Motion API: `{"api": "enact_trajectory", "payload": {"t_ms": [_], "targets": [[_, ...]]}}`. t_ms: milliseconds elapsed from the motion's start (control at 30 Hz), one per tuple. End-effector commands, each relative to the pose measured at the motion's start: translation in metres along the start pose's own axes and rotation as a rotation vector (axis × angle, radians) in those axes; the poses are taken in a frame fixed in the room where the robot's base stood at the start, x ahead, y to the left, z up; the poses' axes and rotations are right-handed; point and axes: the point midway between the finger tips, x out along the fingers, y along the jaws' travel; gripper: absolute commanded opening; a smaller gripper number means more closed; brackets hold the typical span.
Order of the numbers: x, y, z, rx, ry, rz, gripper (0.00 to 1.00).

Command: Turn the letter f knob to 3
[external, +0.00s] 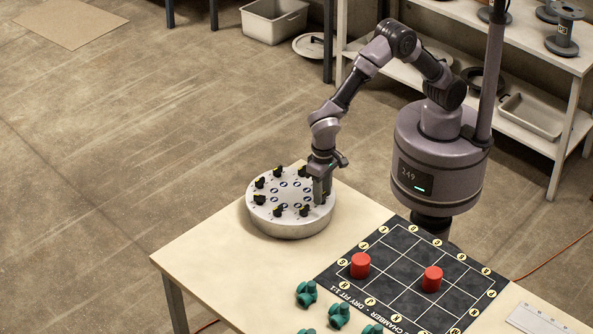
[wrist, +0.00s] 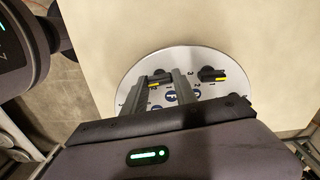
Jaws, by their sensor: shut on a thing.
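A round grey-white knob panel (external: 288,229) sits at the table's back corner, with a ring of several black knobs and blue letter discs. It also shows in the wrist view (wrist: 127,83). My gripper (external: 321,195) reaches down from above at the panel's right edge. In the wrist view my gripper (wrist: 159,77) has its fingers on either side of a black knob with a yellow mark (wrist: 155,83), shut on it. A blue disc (wrist: 171,98) beside this knob bears what looks like an F. The knob's number setting cannot be read; the fingers hide part of it.
A neighbouring knob (wrist: 213,74) stands close to the right of the fingers in the wrist view. A black grid mat (external: 398,262) with red cylinders (external: 432,279) lies on the table at right. Green fittings (external: 307,293) stand at the front. The table's left part is clear.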

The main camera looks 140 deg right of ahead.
Motion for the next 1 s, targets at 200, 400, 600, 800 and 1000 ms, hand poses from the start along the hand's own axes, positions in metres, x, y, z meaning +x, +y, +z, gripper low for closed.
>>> {"api": "enact_trajectory", "payload": {"t_ms": [200, 400, 600, 800, 1000], "targets": [[0.0001, 0.0001, -0.0001, 0.034, 0.0, 0.0, 0.0], [-0.0001, 0.0001, -0.0001, 0.04, 0.0, 0.0, 0.0], [-0.0001, 0.0, -0.0001, 0.039, 0.0, 0.0, 0.0], [-0.0001, 0.0, 0.0, 0.039, 0.0, 0.0, 0.55], [-0.0002, 0.0, 0.0, 0.039, 0.0, 0.0, 0.55]]}}
